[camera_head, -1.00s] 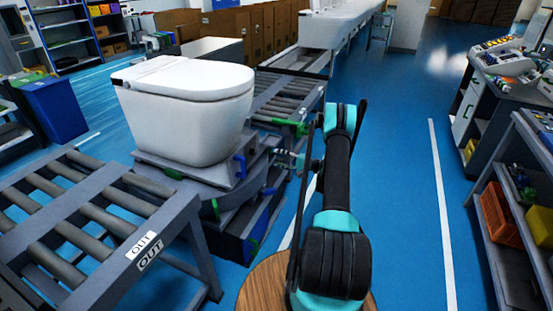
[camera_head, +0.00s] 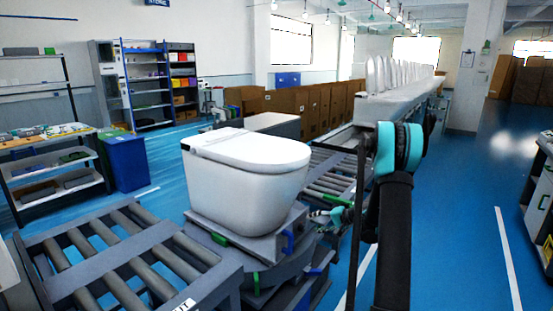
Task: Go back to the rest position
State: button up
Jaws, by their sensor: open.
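A white toilet (camera_head: 248,180) with its lid down sits on a grey stand with blue and green clamps (camera_head: 262,240), left of my arm. My arm rises at the right of the picture with a black link and a teal joint. My gripper (camera_head: 326,214) shows small beside the stand's right side, partly behind my arm. It is open, and I see nothing in it. I cannot tell whether it touches the stand.
A roller conveyor (camera_head: 125,255) is at the front left, and another (camera_head: 335,172) lies behind the toilet. A blue bin (camera_head: 124,162) and shelves stand at the left. A workbench (camera_head: 540,190) is at the right edge. Blue floor is open between it and my arm.

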jog(key=s+a+r+n+g+h, duration=0.1)
jog(key=s+a+r+h, duration=0.2)
jog(key=s, duration=0.7)
jog(key=s+r+n+g+h, duration=0.15)
jog(key=s+r, duration=0.25)
jog(key=s, duration=0.6)
jog(key=s+d+f+n+h, duration=0.1)
jog(key=s+d+h, duration=0.1)
jog(key=s, duration=0.8)
jog(key=s+d+f+n+h, duration=0.1)
jog(key=s+d+n+h, duration=0.1)
jog(key=s, duration=0.9)
jog(key=shift+d+h, duration=0.4)
jog(key=shift+h, duration=0.35)
jog(key=shift+w, duration=0.1)
jog(key=shift+c, duration=0.4)
